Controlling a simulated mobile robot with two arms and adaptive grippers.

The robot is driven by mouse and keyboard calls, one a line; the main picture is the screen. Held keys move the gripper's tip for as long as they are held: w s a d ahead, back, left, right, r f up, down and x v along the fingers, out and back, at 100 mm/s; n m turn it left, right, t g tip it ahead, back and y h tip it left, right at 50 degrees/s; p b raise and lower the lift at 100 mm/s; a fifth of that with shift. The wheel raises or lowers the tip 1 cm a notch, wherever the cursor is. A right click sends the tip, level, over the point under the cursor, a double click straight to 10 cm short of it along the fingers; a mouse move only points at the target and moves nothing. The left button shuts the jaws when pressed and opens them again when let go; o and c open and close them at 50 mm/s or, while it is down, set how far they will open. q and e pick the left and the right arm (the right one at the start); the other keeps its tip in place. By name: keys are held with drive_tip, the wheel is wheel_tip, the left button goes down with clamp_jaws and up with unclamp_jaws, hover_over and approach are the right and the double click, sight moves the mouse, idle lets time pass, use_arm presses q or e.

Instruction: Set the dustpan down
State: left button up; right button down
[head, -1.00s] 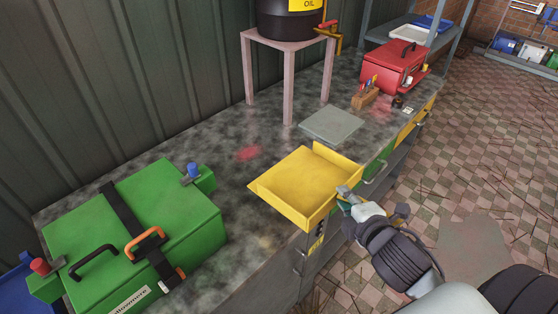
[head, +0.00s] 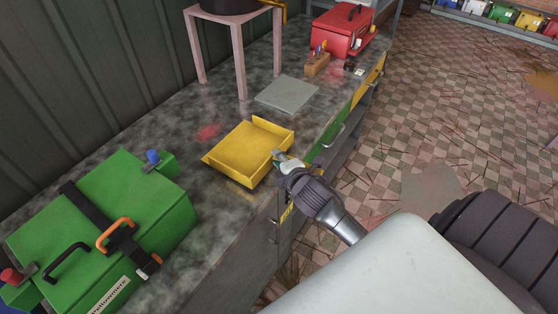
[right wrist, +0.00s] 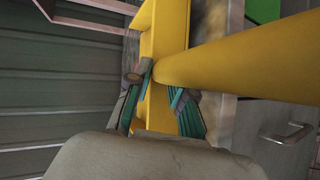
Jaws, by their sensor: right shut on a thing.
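The yellow dustpan (head: 243,150) is level, its tray side up, over the front part of the dark mottled worktop (head: 150,115). It looks very low, at or just above the surface; I cannot tell whether it touches. My right gripper (head: 281,163) is at the dustpan's right side, at the worktop's front edge, shut on the dustpan. In the right wrist view the dustpan (right wrist: 172,35) runs up from between the teal-padded fingers (right wrist: 160,92), with its thick yellow handle close to the camera. My left gripper is not in view.
A green machine (head: 110,215) with an orange handle stands at the left. A grey flat plate (head: 287,95) lies behind the dustpan. A pink stand (head: 238,60), a wooden tool block (head: 317,65) and a red toolbox (head: 343,32) are farther back. Bare worktop lies left of the dustpan.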

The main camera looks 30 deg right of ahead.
drive_tip(key=shift+f, duration=0.45)
drive_tip(key=c, duration=1)
unclamp_jaws()
drive_tip(key=shift+f, duration=0.1)
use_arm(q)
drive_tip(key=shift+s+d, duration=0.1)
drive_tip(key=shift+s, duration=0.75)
